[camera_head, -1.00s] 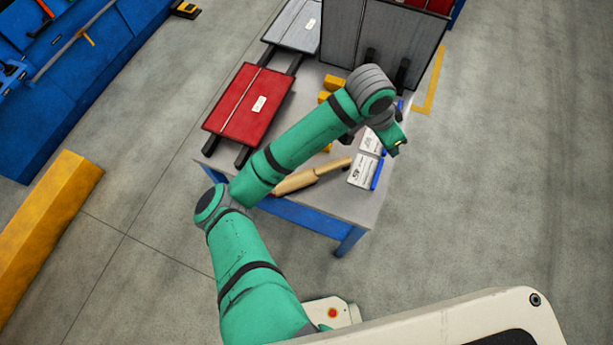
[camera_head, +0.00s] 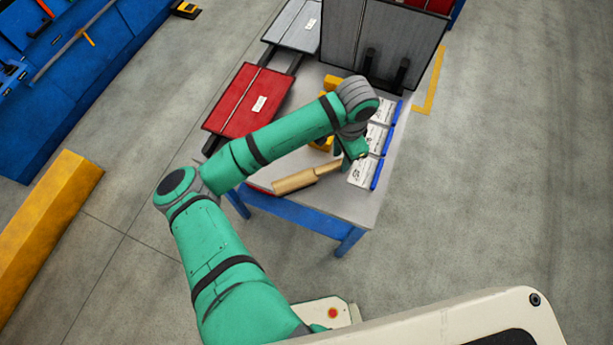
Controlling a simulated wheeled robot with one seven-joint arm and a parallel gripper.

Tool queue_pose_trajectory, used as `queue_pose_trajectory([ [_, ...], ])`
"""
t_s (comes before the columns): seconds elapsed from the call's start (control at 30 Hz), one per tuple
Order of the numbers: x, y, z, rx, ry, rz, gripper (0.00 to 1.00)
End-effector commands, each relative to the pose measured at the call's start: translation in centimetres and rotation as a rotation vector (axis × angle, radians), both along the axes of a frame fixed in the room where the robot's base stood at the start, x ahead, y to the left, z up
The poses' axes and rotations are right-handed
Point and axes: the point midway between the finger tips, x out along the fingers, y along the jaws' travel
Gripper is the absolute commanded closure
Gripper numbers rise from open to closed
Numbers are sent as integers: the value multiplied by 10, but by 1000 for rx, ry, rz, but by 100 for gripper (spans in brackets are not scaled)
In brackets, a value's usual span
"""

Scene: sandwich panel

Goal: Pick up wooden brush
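The wooden brush (camera_head: 300,180) lies on the table (camera_head: 343,204) near its front edge, with its handle toward the right. Part of its left end is close to a red patch by the table edge. My gripper (camera_head: 358,160) is above the table, just to the right of the brush handle and near the white boxes. The gripper is small and seen from above, so its fingers cannot be made out. Nothing visible hangs from it. My green arm passes over the table behind the brush.
A red panel (camera_head: 247,104) and grey panels (camera_head: 384,42) occupy the table's left and back. Clear floor lies to the right.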

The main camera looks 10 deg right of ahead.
Motion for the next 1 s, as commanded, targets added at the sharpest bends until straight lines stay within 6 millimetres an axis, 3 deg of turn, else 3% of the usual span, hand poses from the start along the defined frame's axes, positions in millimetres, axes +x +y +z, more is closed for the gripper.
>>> queue_pose_trajectory([
  [0.3,2,0,-41,1,0,1,69],
  [0.63,2,0,-49,-1,0,1,69],
  [0.67,2,0,-49,-1,0,1,71],
  [0.8,2,0,-49,-1,0,1,100],
  [1.0,2,0,-49,-1,0,1,100],
])
